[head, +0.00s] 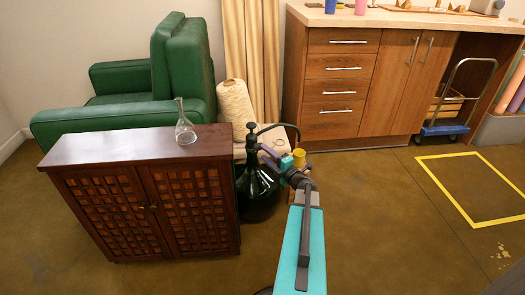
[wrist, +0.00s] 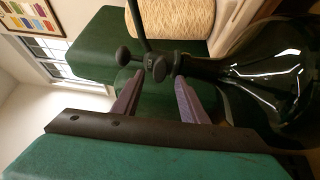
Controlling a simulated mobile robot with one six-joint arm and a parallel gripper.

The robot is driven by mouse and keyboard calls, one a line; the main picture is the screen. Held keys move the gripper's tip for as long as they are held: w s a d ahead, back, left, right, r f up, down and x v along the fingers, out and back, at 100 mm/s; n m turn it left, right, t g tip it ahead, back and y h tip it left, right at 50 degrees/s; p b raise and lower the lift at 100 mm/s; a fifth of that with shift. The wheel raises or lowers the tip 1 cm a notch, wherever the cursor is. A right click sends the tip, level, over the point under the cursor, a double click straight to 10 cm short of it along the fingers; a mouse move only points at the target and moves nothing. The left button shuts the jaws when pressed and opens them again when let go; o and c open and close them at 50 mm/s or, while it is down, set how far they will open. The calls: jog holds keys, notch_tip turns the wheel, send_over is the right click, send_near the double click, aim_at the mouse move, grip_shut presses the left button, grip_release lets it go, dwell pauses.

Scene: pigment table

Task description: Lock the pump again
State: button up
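The pump is a dark glossy bottle (head: 258,194) with a black pump head and a curved black spout tube, standing upright on the floor beside the cabinet. In the wrist view its bottle (wrist: 275,75) lies sideways at right, with the black pump head (wrist: 158,68) and a round knob to the left. My gripper (head: 265,155) is at the pump's upper part. In the wrist view my gripper (wrist: 157,82) has its two purple fingers apart, with the pump head's small collar between or just beyond the tips. Contact cannot be told.
A dark wooden cabinet (head: 140,198) with a glass flask (head: 185,125) on top stands left of the pump. A green armchair (head: 185,70) and a cone of cream thread (head: 236,106) are behind. Open floor lies right, with a yellow taped square (head: 455,208).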

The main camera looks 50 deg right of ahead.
jog(key=s+a+p, duration=0.1)
jog(key=s+p, duration=0.1)
jog(key=s, duration=0.7)
jog(key=shift+s+a, duration=0.15)
jog(key=shift+a, duration=0.2)
